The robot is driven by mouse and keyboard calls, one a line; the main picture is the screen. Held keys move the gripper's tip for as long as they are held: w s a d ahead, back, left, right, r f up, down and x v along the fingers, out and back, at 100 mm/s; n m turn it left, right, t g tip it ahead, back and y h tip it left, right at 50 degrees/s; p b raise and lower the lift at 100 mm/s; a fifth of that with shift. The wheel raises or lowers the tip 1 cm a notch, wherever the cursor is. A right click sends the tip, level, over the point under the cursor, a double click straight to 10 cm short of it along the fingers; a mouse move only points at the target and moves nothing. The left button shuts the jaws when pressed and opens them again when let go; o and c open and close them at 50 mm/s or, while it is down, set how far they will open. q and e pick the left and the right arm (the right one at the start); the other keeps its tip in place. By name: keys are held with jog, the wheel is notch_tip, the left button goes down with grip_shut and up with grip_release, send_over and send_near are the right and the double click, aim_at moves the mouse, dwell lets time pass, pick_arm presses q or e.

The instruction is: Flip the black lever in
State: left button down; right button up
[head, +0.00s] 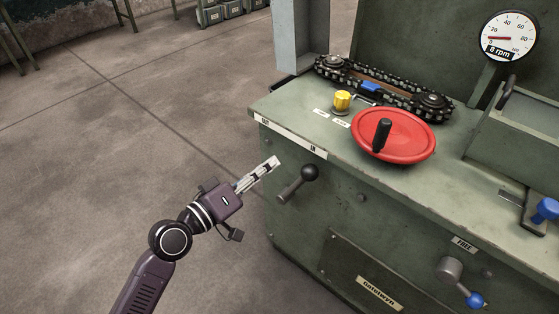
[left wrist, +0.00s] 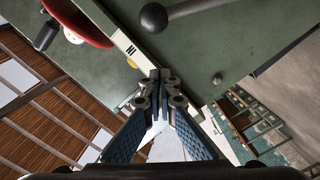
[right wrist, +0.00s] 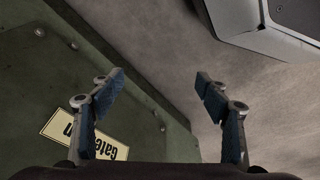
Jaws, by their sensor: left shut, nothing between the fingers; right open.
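The black lever (head: 299,184) with a round ball knob sticks out of the front face of the green machine (head: 340,205), below its top edge. Its ball and rod also show at the top of the left wrist view (left wrist: 156,17). My left gripper (head: 274,162) is shut and empty, to the left of the lever and apart from it, near the machine's front edge. My right gripper (right wrist: 160,85) shows only in its own wrist view. It is open and empty, near the machine's lower front with the yellow plate (right wrist: 75,135).
On the machine top are a red handwheel (head: 405,145) with a black handle, a yellow knob (head: 342,100), a chain drive (head: 385,85) and a gauge (head: 509,36). A blue-knobbed lever (head: 473,299) is at lower right. The floor (head: 110,130) at left is clear.

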pick_arm(q)
jog(key=v, duration=0.6)
jog(key=shift+r+b, duration=0.2)
jog(key=shift+b, duration=0.15)
pick_arm(e)
jog(key=shift+w+r, duration=0.25)
jog(key=shift+r, duration=0.45)
jog(key=shift+w+r, duration=0.2)
jog(key=shift+r, duration=0.5)
pick_arm(q)
jog(key=shift+f, duration=0.1)
